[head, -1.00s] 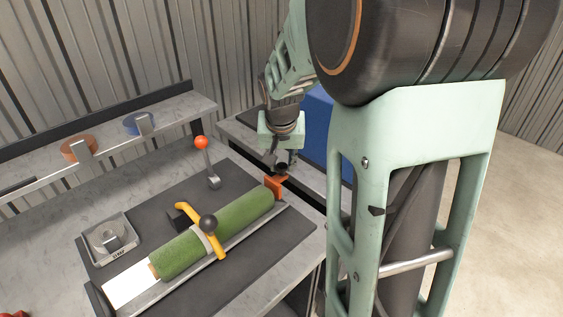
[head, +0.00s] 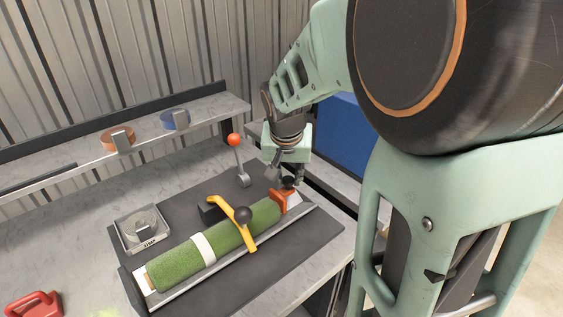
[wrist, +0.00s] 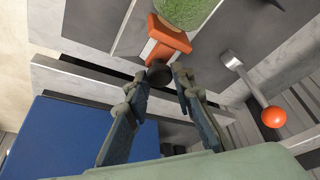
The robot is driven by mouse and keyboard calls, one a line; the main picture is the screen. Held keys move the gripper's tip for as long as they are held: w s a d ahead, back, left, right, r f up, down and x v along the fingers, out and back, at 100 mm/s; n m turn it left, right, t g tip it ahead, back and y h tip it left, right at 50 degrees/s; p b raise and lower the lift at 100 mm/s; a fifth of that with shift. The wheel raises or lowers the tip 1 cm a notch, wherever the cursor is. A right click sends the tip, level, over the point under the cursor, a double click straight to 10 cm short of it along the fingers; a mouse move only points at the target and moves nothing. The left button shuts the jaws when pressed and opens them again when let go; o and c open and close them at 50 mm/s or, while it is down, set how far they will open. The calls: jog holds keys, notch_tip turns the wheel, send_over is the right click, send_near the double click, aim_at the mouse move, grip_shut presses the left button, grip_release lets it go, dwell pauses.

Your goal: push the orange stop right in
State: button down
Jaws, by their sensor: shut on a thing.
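The orange stop (head: 284,198) stands against the right end of the green turf roll (head: 185,263); in the wrist view the stop (wrist: 168,34) touches or nearly touches the roll's end (wrist: 185,8). A dark round knob (wrist: 158,72) sticks out of the stop's outer side. My gripper (head: 288,182) is at the stop's outer side. In the wrist view my gripper (wrist: 160,80) is shut on the knob between its fingertips.
An orange-balled lever (head: 234,140) stands behind the roll, close to my gripper. A grey stamp tray (head: 141,230) sits at left. Tape rolls (head: 175,118) are on the back shelf. A blue box (head: 340,135) is behind my arm. A red object (head: 33,305) lies front left.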

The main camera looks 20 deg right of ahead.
jog(key=shift+s+a, duration=0.15)
jog(key=shift+a, duration=0.3)
jog(key=shift+f, duration=0.1)
jog(key=c, duration=1.7)
grip_release()
jog(key=shift+a, duration=0.1)
jog(key=shift+o, duration=0.2)
jog(key=shift+r, duration=0.4)
notch_tip(320, 180, up, 9)
jog(key=shift+r, duration=0.15)
